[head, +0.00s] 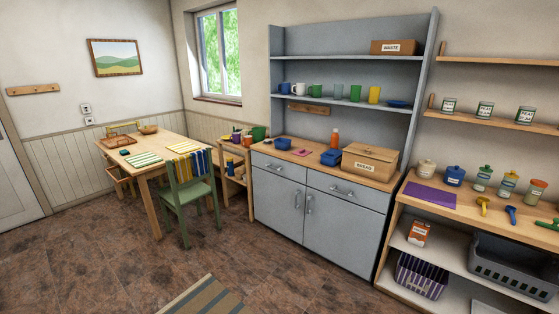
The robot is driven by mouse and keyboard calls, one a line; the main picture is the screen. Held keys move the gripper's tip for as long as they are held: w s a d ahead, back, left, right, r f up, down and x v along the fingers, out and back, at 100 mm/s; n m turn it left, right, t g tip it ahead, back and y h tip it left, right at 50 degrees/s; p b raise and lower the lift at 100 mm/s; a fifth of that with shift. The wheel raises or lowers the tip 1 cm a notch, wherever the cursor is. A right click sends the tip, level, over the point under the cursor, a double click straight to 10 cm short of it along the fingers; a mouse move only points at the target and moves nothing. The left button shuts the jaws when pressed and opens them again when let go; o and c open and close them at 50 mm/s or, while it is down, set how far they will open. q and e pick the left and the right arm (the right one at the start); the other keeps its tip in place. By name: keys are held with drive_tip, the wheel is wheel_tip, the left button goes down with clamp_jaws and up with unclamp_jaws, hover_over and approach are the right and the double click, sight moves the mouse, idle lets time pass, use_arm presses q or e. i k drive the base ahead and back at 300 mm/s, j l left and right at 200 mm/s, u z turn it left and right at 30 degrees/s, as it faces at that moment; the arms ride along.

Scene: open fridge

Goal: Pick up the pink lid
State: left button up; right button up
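A small flat pink item (301,153), which looks like the pink lid, lies on the wooden counter of the grey cabinet (277,187). It lies between a blue bowl-like container (284,143) on its left and a blue box-shaped container (331,157) on its right. It is small in the view, so its exact shape is hard to tell. Neither of my grippers is in view.
A cardboard box (370,161) and an orange bottle (334,138) stand further right on the counter. A green chair (187,197) and a wooden table (172,158) stand left. A shelf unit (405,208) stands right. The brown floor (130,260) before the cabinet is mostly clear.

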sight(302, 153)
drive_tip(key=i, duration=0.65)
drive_tip(key=i+u, duration=0.1)
drive_tip(key=i, duration=0.5)
drive_tip(key=i+l+u, duration=0.1)
drive_tip(key=i, duration=0.55)
drive_tip(key=i+l, duration=0.15)
drive_tip(key=i, duration=0.45)
drive_tip(key=i+l+u, duration=0.1)
drive_tip(key=i, duration=0.55)
